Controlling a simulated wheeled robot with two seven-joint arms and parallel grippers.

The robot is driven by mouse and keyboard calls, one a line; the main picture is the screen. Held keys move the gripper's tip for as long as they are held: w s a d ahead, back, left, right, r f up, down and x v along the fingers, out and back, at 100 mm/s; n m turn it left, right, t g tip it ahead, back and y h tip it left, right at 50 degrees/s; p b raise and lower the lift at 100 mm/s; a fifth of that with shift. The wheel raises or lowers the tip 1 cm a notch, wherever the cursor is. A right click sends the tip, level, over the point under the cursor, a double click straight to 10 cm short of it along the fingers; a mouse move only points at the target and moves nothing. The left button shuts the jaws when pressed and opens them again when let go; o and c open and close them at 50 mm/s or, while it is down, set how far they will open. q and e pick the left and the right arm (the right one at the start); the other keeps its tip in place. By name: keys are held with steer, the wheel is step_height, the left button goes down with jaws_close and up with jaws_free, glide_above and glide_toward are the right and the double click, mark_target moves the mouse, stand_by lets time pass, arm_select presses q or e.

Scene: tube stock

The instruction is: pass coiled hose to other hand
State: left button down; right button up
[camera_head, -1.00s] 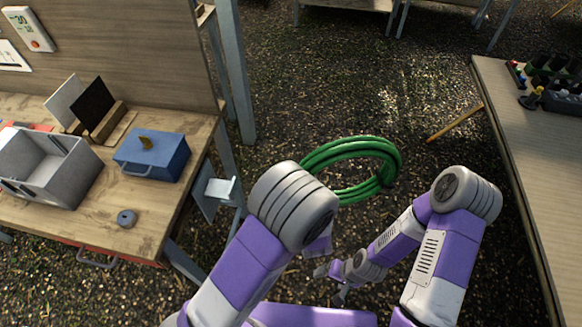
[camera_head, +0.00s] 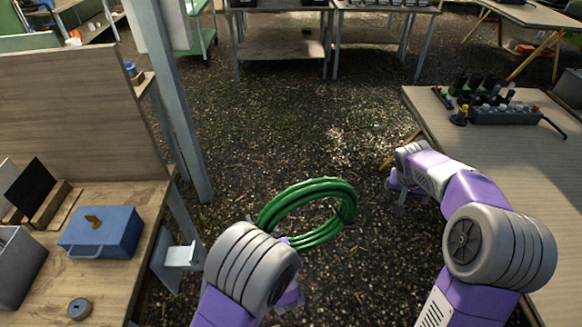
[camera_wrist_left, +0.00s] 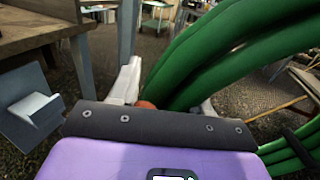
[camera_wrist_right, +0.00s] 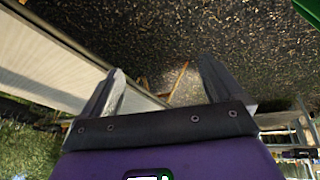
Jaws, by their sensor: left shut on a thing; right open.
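The coiled green hose (camera_head: 345,207) hangs in the air over the gravel, near the middle of the head view. My left gripper is shut on it; the left forearm hides the fingers in the head view. In the left wrist view the hose (camera_wrist_left: 215,45) runs up from between the left fingertips (camera_wrist_left: 165,92). My right gripper (camera_head: 398,200) is to the right of the coil and apart from it. In the right wrist view the right gripper (camera_wrist_right: 158,85) is open and empty, with a bit of green hose (camera_wrist_right: 308,10) at the top right corner.
A table (camera_head: 540,195) with a rack of tools (camera_head: 505,115) stands on the right, close to my right arm. A wooden bench (camera_head: 115,285) with a blue box (camera_head: 102,232) is on the left, beside a grey post (camera_head: 170,100). Gravel floor (camera_head: 270,140) between them is clear.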

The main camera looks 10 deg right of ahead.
arm_select(q)
steer(key=shift+r, duration=0.15)
arm_select(e)
steer(key=w+a+r+m, duration=0.1)
steer(key=a+r, duration=0.2)
steer(key=a, duration=0.2)
steer(key=w+a+r+m, duration=0.1)
steer(key=a+r+m, duration=0.1)
steer(key=a, duration=0.4)
steer(key=w+a+r+m, duration=0.1)
steer(key=a+r+m, duration=0.1)
steer(key=a+r, duration=0.2)
steer(key=shift+w+a+r+g, duration=0.15)
steer(key=shift+w+a, duration=0.05)
steer(key=shift+a, duration=0.25)
steer(key=shift+w+a+r+g, duration=0.15)
steer(key=shift+a, duration=0.3)
steer(key=s+a+r+m, duration=0.1)
steer(key=a+r, duration=0.1)
steer(key=a, duration=0.3)
steer(key=s+a+r+m, duration=0.2)
steer(key=a, duration=0.3)
steer(key=s+a+r+m+g, duration=0.1)
steer(key=a, duration=0.4)
steer(key=shift+s+a+r+h, duration=0.3)
steer(key=shift+s+a+r, duration=0.1)
steer(key=shift+s, duration=0.1)
steer(key=x, duration=1.1)
steer(key=shift+d+f, duration=0.15)
steer(key=shift+f, duration=0.2)
